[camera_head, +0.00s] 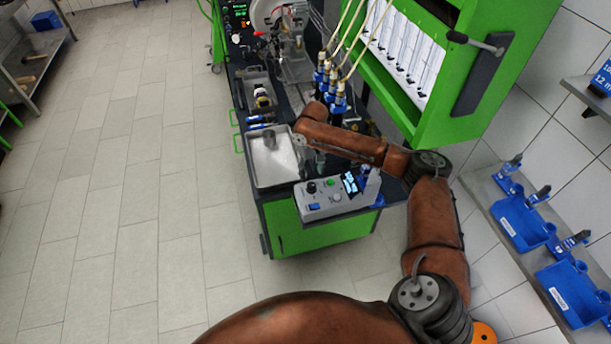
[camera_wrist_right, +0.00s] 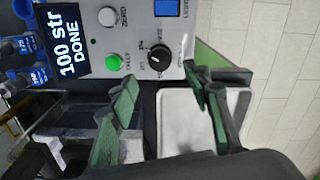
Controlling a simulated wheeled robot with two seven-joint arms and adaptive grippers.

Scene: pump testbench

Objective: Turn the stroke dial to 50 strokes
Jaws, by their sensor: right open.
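The grey control box (camera_head: 337,205) sits on the front end of the green bench. Its black stroke dial (camera_wrist_right: 158,54) has a white pointer mark and small printed numbers around it; the dial also shows in the head view (camera_head: 311,187). The display (camera_wrist_right: 62,42) reads "100 str DONE". My right gripper (camera_wrist_right: 162,80) is open and empty. In the right wrist view its two green-padded fingers are spread either side of the dial's line, apart from the dial. In the head view my right arm largely hides this gripper. My left gripper is not in view.
A green button (camera_wrist_right: 113,62) and a white ZERO button (camera_wrist_right: 107,16) sit beside the dial. A pale metal tray (camera_head: 252,168) with a small cylinder lies beside the box.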

